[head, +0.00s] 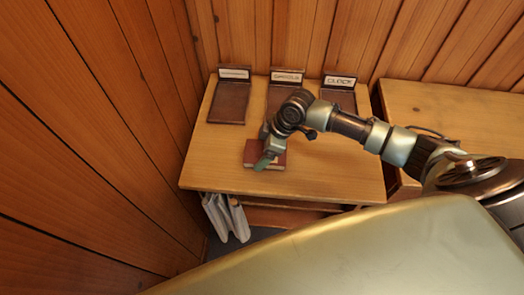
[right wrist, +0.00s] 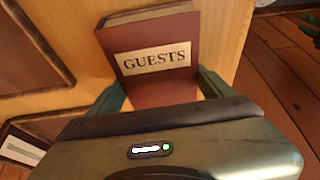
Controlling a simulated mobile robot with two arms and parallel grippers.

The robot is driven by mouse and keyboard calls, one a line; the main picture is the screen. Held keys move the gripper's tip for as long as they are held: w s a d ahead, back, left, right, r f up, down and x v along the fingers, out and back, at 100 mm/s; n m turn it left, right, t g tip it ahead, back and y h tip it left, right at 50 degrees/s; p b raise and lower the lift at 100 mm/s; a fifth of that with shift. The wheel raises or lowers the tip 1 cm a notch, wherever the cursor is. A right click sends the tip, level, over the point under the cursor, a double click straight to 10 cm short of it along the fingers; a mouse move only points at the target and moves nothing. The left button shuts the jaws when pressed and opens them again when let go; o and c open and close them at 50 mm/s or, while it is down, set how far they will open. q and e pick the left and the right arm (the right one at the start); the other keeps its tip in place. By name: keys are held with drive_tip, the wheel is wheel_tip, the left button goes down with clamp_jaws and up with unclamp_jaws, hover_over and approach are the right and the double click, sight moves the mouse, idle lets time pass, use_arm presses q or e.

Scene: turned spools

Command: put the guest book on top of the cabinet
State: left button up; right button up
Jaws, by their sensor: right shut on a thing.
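The guest book (head: 252,153) is reddish brown, with a pale label reading GUESTS in the right wrist view (right wrist: 158,80). It is at the left-front part of the light wooden cabinet top (head: 330,180). My right gripper (head: 267,158) is shut on it, coming from above, with a finger on either side of the book in the right wrist view (right wrist: 160,94). The book looks on or very close to the top; I cannot tell whether it touches. My left gripper is not in view.
White hanging items (head: 225,215) are below the left front. Another wooden surface (head: 460,110) adjoins at right. Plank walls close the left and back.

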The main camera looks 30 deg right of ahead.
drive_tip(key=shift+f, duration=0.5)
drive_tip(key=shift+f, duration=0.1)
drive_tip(key=o, duration=1.6)
drive_tip(key=shift+f, duration=0.1)
drive_tip(key=shift+c, duration=0.2)
drive_tip(key=b+v, duration=0.1)
drive_tip(key=v, duration=1.1)
drive_tip(key=shift+r, duration=0.2)
